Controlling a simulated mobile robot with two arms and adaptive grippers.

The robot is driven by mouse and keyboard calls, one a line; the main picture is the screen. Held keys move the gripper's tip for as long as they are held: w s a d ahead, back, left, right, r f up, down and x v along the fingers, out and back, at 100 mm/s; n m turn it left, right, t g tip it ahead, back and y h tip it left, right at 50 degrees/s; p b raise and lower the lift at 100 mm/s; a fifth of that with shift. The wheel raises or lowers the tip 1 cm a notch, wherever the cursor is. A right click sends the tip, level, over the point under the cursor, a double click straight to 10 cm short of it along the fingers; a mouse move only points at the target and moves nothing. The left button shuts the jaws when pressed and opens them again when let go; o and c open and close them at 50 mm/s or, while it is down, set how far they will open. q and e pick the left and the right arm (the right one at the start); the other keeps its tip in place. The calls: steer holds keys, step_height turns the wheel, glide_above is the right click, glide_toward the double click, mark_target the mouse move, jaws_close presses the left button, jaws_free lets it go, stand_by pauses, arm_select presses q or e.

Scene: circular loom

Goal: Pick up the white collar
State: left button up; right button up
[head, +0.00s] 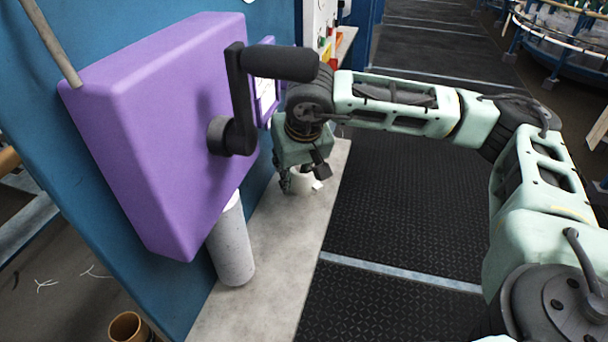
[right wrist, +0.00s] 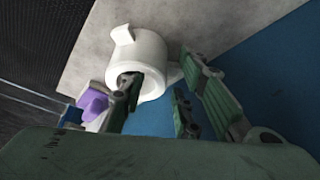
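The white collar (right wrist: 150,52) is a thick ring with a small square tab on its upper left side in the right wrist view. In the head view a small part of the collar (head: 302,184) shows at the pale ledge, mostly hidden behind my right gripper (head: 299,186). My right gripper (right wrist: 163,100) is open, with its fingers pointing at the collar. One finger overlaps the ring's opening and seems to reach into it. The other finger is on the right, outside the ring, with a visible gap. I cannot tell whether either finger touches it. My left gripper is in neither view.
A purple box (head: 150,120) with a black crank handle (head: 281,63) stands left of my right arm. A light grey cylinder (head: 232,245) stands below the box on the pale ledge (head: 272,262). A blue panel (head: 95,30) is behind the box. Dark textured floor (head: 405,200) is right of the ledge.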

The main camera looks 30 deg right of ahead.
jaws_close()
steer(key=shift+r, duration=0.1)
stand_by(0.4)
steer(key=shift+w+r+p, duration=0.1)
steer(key=shift+r+p, duration=0.2)
steer(key=shift+r, duration=0.1)
step_height(320, 180, up, 4)
steer(key=shift+p, duration=1.1)
steer(key=s+d+r+p, duration=0.1)
steer(key=s+d+r, duration=0.1)
steer(key=d, duration=0.3)
steer(key=s+d+r, duration=0.1)
steer(key=d+r, duration=0.3)
steer(key=d, duration=0.2)
steer(key=shift+s+p, duration=0.35)
steer(key=shift+p, duration=0.05)
steer(key=shift+r, duration=0.1)
